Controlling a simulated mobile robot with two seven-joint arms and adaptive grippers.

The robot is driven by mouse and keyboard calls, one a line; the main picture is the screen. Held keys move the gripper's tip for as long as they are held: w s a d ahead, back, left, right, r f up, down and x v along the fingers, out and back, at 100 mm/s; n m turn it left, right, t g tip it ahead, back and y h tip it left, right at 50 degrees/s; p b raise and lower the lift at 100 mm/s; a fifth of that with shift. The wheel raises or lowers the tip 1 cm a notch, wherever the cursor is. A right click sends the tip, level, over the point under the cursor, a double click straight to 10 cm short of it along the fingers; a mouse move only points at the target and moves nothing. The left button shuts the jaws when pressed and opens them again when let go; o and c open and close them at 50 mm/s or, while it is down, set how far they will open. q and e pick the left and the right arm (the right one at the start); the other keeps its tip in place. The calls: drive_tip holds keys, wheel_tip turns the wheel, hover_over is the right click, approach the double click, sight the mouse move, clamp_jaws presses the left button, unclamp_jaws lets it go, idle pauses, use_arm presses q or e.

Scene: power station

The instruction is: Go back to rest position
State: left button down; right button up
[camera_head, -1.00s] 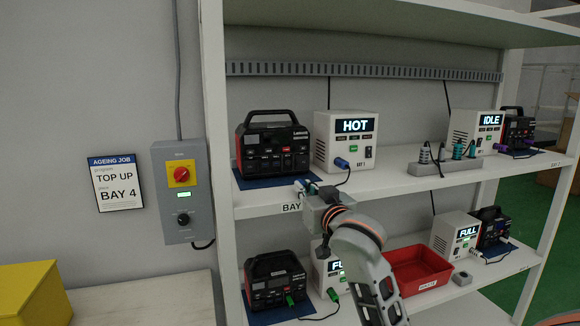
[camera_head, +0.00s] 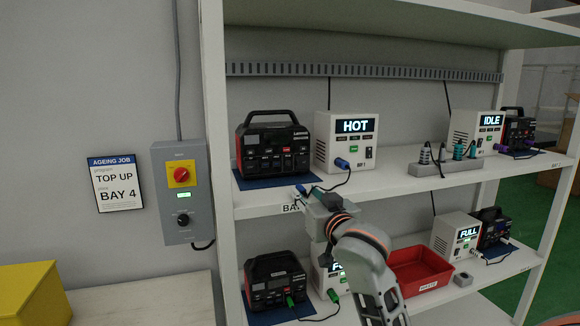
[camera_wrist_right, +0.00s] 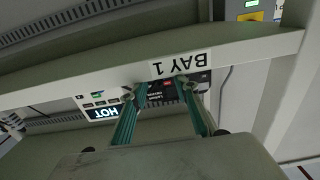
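My right gripper (camera_head: 312,194) is just in front of the upper shelf's front edge, below the HOT charger (camera_head: 347,142). In the right wrist view its two teal fingers (camera_wrist_right: 163,95) stand apart with nothing held between them, and the BAY 1 label (camera_wrist_right: 181,63) lies beyond the tips. A blue cable end (camera_head: 301,189) lies at the shelf edge beside the fingertips; its lead runs to the charger's blue plug (camera_head: 342,163). My left gripper is not in view.
A black and red power station (camera_head: 272,148) stands on the upper shelf (camera_head: 400,184). A switch box (camera_head: 182,190) is on the left wall.

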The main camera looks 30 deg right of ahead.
drive_tip(key=v, duration=0.6)
drive_tip(key=s+a+f+n+g+y, duration=0.15)
drive_tip(key=a+f, duration=0.25)
drive_tip(key=f, duration=1)
drive_tip(key=a+f+n+g+y, duration=0.2)
drive_tip(key=a+f+n+y, duration=0.15)
drive_tip(key=f, duration=1.05)
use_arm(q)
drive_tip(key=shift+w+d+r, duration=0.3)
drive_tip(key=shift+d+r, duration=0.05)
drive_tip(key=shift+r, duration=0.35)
use_arm(e)
drive_tip(key=s+a+f+n+g, duration=0.1)
drive_tip(key=s+a+f, duration=0.4)
drive_tip(key=s+f, duration=0.5)
drive_tip(key=s+a+f+n+g+y, duration=0.1)
drive_tip(key=s+a+f+g, duration=0.1)
drive_tip(key=s+a+f, duration=0.4)
drive_tip(key=s+f, duration=0.4)
drive_tip(key=f, duration=0.5)
drive_tip(key=shift+s+f+y, duration=0.25)
drive_tip(key=shift+y, duration=0.05)
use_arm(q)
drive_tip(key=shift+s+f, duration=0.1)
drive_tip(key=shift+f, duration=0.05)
